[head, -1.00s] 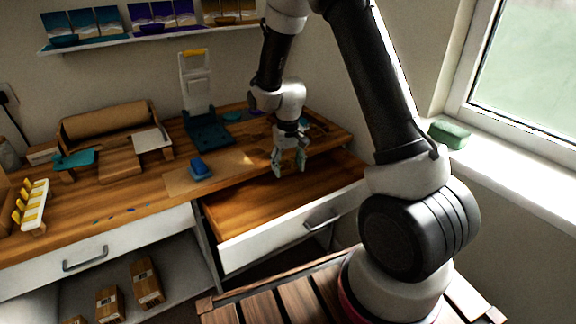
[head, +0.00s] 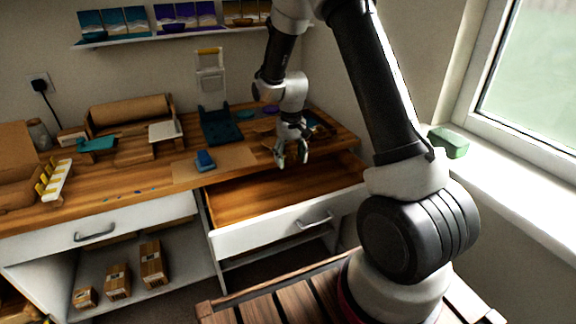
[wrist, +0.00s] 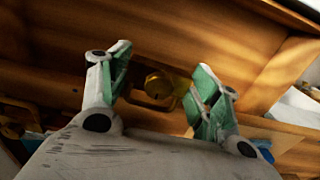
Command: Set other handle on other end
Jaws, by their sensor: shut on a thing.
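My gripper (head: 292,158) hangs above the open drawer (head: 262,240), near the bench's front edge. In the wrist view its two green-padded fingers (wrist: 160,85) stand apart, with a brass-coloured handle (wrist: 155,88) between them. The handle shows a rounded, knob-like part and a darker loop; its full shape is partly hidden. I cannot make the handle out in the head view. Another brass-coloured piece (wrist: 14,122) shows at the left edge of the wrist view, too cut off to identify.
A blue block (head: 205,160) sits on a brown sheet on the bench left of my gripper. A dark teal stand (head: 220,128) is behind. The drawer juts out from the bench. A green sponge-like block (head: 450,142) lies on the windowsill at right.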

